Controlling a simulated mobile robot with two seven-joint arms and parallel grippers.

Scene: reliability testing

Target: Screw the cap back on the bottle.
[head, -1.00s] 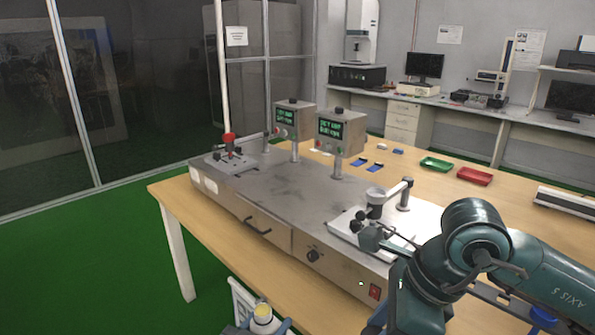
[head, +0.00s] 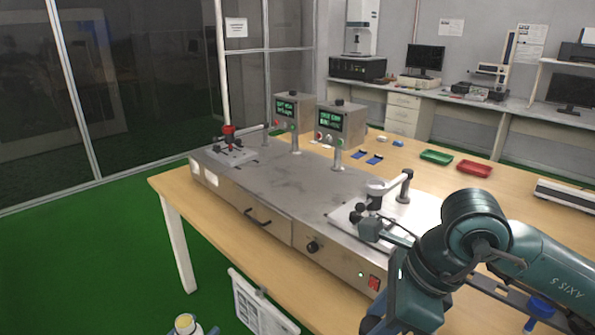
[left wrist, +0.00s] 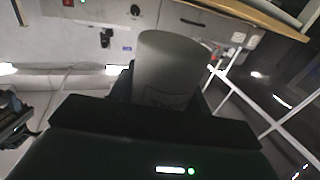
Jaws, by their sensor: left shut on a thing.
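A pale bottle with a yellow top (head: 185,322) shows at the bottom edge of the head view, left of the table. I cannot tell whether the yellow is a cap or the open mouth. My left gripper (head: 194,331) is around it, mostly cut off by the picture edge. In the left wrist view the pale bottle (left wrist: 170,65) stands out between the dark fingers of the left gripper (left wrist: 168,103), which is shut on it. No separate cap is visible.
A grey test machine (head: 255,188) with two small displays stands on the wooden table (head: 168,182). A green tray (head: 436,157) and a red tray (head: 474,169) lie behind it. A white framed panel (head: 262,303) is by the table front. The green floor is clear at left.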

